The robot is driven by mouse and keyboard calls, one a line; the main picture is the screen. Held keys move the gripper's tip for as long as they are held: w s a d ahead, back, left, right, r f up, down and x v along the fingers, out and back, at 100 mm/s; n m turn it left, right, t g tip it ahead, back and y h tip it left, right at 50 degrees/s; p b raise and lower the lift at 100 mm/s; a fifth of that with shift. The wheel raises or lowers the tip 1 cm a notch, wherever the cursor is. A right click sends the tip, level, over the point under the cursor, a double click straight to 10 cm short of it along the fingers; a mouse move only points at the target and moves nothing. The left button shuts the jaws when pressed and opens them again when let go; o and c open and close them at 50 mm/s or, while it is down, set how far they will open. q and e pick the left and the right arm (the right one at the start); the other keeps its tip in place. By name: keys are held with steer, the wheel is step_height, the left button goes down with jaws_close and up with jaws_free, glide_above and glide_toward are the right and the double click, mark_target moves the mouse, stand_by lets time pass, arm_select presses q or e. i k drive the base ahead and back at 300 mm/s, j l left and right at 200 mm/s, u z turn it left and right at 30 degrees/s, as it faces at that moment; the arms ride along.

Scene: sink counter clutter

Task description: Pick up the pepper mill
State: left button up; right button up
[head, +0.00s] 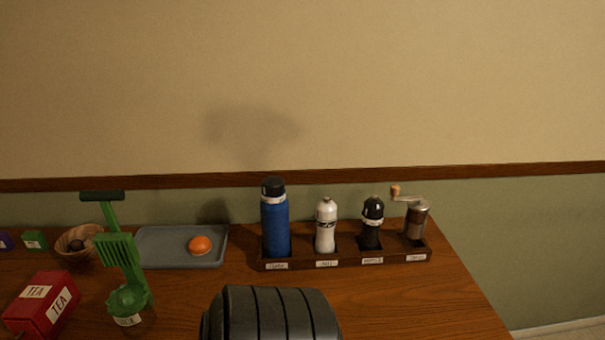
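The pepper mill (372,225) is the black, upright one with a light band below its top. It stands in a slot of a dark wooden rack (345,263) at the back right of the table. A small label on the rack front lies below it, too small to read surely. Its base is partly hidden by the rack's front wall. A white mill (325,228) stands to its left and a metal hand grinder with a crank (417,222) to its right. Neither of my grippers is in view.
A blue bottle (275,225) fills the rack's left slot. A grey tray (160,257) with an orange ball-like item (199,245), a green press (128,285), a wooden bowl (72,245) and a red tea box (42,303) stand left. The table (420,305) is clear before the rack's right part.

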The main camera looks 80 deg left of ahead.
mark_target(368, 240)
steer(key=u, duration=2)
steer(key=k+l+u, duration=0.15)
steer(key=u, duration=0.25)
steer(key=k+l+u, duration=0.2)
steer(key=u, duration=0.2)
steer(key=k+l+u, duration=0.15)
steer(key=u, duration=0.2)
